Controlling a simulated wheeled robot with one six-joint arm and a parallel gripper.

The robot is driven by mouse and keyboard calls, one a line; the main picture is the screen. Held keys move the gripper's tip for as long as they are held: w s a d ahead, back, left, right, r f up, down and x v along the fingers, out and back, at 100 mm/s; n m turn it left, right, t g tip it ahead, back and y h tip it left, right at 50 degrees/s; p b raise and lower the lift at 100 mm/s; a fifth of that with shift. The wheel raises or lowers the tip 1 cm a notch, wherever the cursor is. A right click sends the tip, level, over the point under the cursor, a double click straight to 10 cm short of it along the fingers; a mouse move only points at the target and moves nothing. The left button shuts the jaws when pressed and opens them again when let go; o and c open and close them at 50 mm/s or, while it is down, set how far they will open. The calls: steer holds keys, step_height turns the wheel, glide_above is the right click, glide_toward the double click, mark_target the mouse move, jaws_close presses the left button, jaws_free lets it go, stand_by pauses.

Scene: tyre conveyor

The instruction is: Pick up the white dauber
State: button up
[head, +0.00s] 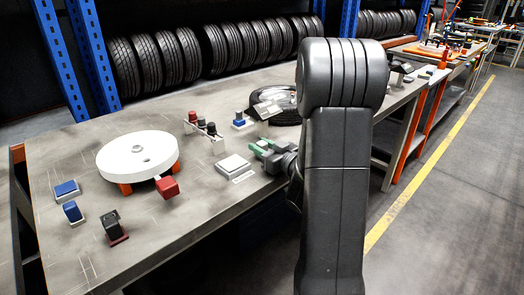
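A low white square block (233,164), which looks like the white dauber, lies on the grey workbench (205,200) near its front edge. A thin pale plate shows just in front of it. My gripper (264,150), with green fingers, is just to the right of the white block and apart from it in the picture. The gripper's fingers are small and partly overlapped by my arm, so their opening is unclear. Nothing is visibly held.
A small rack (204,132) and a tyre (282,98) stand behind. Bench space lies front left.

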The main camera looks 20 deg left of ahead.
steer(key=c, duration=0.6)
steer(key=shift+r, duration=0.1)
